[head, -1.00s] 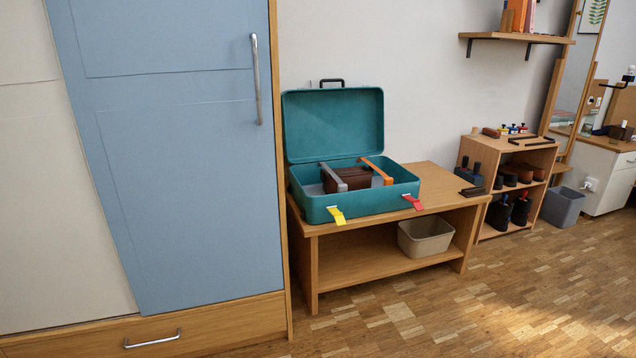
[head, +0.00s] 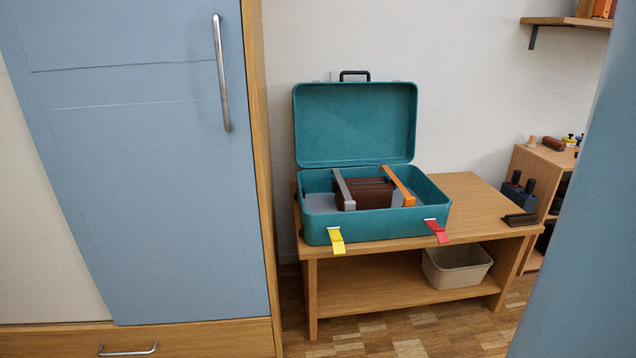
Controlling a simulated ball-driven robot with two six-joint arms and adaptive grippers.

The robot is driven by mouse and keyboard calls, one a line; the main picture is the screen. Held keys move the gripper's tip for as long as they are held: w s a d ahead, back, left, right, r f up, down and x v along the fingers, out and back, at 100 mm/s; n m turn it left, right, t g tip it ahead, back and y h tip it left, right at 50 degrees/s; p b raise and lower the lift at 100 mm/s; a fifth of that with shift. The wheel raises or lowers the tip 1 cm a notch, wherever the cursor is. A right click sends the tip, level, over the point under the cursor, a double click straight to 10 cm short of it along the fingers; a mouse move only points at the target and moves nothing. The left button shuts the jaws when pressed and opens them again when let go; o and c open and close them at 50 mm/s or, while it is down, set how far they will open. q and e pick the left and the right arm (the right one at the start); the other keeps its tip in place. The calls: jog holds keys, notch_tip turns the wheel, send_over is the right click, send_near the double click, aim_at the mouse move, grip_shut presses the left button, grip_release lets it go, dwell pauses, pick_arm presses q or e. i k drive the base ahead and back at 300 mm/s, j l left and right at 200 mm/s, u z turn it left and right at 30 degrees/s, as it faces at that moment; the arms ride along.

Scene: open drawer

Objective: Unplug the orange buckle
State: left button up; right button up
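An open teal suitcase (head: 375,227) stands on a low wooden bench, its lid (head: 355,125) upright against the wall. Inside it lies a brown item (head: 372,194). An orange buckle strap (head: 398,185) runs over the right part of the case's inside, from the back edge toward the front. A grey strap (head: 343,188) runs likewise on the left. Whether the orange buckle is plugged into something is too small to tell. A yellow latch (head: 337,241) and a red latch (head: 437,231) hang at the front. Neither gripper is in view.
The wooden bench (head: 480,205) carries a dark small object (head: 520,219) at its right and a beige bin (head: 456,267) on its lower shelf. A blue wardrobe (head: 140,180) stands at left. A large blue surface (head: 585,240) blocks the right edge.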

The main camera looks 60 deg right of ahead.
aim_at(408, 201)
jog(key=k+l, duration=0.1)
jog(key=l, duration=0.4)
jog(key=k+l+u, duration=0.15)
jog(key=l, duration=0.35)
jog(key=k+l, duration=0.1)
jog(key=l, duration=0.4)
jog(key=k+l+u, duration=0.15)
jog(key=l, duration=0.35)
jog(key=k+l, duration=0.15)
jog(key=l, duration=0.3)
jog(key=k+l+u, duration=0.15)
jog(key=l, duration=0.35)
jog(key=k+l, duration=0.2)
jog(key=l, duration=0.25)
jog(key=k+l+u, duration=0.15)
jog(key=l, duration=0.3)
